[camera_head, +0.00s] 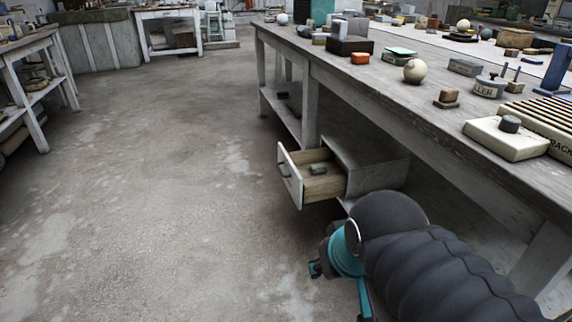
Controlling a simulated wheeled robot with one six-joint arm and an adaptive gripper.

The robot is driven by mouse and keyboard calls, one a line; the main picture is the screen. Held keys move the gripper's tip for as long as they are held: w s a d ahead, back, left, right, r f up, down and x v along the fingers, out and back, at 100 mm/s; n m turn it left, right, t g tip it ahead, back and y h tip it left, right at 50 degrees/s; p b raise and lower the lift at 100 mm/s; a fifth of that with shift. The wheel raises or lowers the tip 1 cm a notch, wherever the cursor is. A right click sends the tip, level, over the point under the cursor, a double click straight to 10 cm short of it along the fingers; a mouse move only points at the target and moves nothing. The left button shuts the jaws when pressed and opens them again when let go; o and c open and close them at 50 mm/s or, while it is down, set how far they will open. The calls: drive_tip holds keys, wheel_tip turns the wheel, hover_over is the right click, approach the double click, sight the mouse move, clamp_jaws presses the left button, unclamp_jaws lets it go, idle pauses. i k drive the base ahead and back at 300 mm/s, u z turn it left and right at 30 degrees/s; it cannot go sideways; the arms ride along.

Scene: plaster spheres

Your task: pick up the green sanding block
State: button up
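A small dull-green block (318,169) lies inside the open drawer (325,187) below the workbench. I cannot tell for certain which of these is the green sanding block. My gripper (316,269) is at the lower middle, below and in front of the drawer, apart from both blocks. It is mostly hidden behind my own dark, ribbed arm and teal wrist, so its fingers cannot be read.
The long workbench (440,118) runs along the right. The drawer juts out towards open concrete floor (150,190) at the left.

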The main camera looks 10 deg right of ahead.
sight(316, 169)
drive_tip(key=u, duration=0.05)
drive_tip(key=i, duration=0.65)
drive_tip(key=z, duration=0.8)
drive_tip(key=i, duration=1)
drive_tip(key=z, duration=0.25)
